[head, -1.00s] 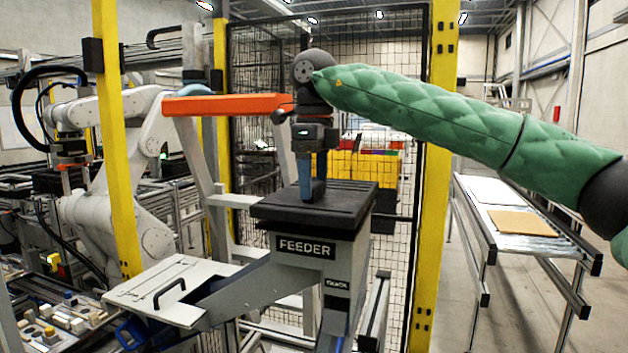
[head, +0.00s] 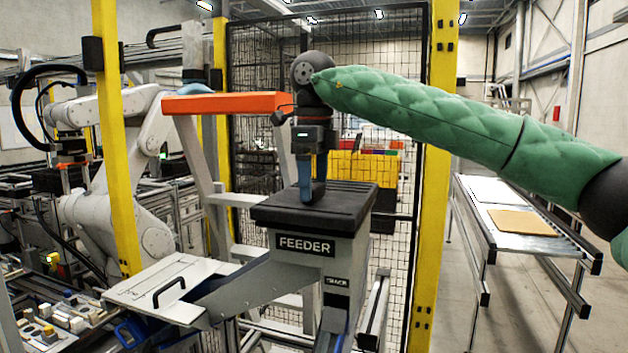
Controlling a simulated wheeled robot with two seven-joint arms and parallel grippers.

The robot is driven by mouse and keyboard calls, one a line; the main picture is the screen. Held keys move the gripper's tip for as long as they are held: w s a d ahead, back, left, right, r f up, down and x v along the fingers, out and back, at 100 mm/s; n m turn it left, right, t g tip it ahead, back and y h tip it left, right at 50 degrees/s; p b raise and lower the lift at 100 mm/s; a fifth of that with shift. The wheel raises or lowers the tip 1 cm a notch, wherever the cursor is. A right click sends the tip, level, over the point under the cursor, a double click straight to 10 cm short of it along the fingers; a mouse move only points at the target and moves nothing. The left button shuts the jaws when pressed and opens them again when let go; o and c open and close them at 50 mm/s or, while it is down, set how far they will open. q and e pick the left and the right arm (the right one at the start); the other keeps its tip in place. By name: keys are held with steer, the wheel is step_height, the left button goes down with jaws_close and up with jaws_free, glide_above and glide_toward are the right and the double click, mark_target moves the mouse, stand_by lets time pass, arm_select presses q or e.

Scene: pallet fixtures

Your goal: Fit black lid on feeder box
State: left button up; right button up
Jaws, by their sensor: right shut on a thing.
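The feeder box (head: 345,265) is grey and stands in the middle of the head view, with a black "FEEDER" label on its front. The black lid (head: 350,199) lies flat across the top of the box. From this view I cannot tell whether it is fully seated. My right gripper (head: 311,193) points down from above at the lid's middle, its blue fingers shut on the lid, most likely at a grip on its top; the fingers hide that grip. My left gripper is not in view.
A grey chute with a white hinged plate (head: 185,280) and a black handle juts out left of the box. A yellow post (head: 432,180) and black mesh fence stand behind. A white robot arm (head: 135,200) stands at left. A roller table (head: 520,225) is at right.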

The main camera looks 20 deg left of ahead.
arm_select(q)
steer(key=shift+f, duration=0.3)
arm_select(e)
steer(key=shift+f, duration=0.35)
steer(key=o, duration=1.9)
arm_select(q)
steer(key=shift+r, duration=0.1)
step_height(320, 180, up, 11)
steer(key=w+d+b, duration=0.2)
steer(key=b, duration=0.1)
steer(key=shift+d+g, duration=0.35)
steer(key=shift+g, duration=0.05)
arm_select(e)
steer(key=shift+r, duration=3.9)
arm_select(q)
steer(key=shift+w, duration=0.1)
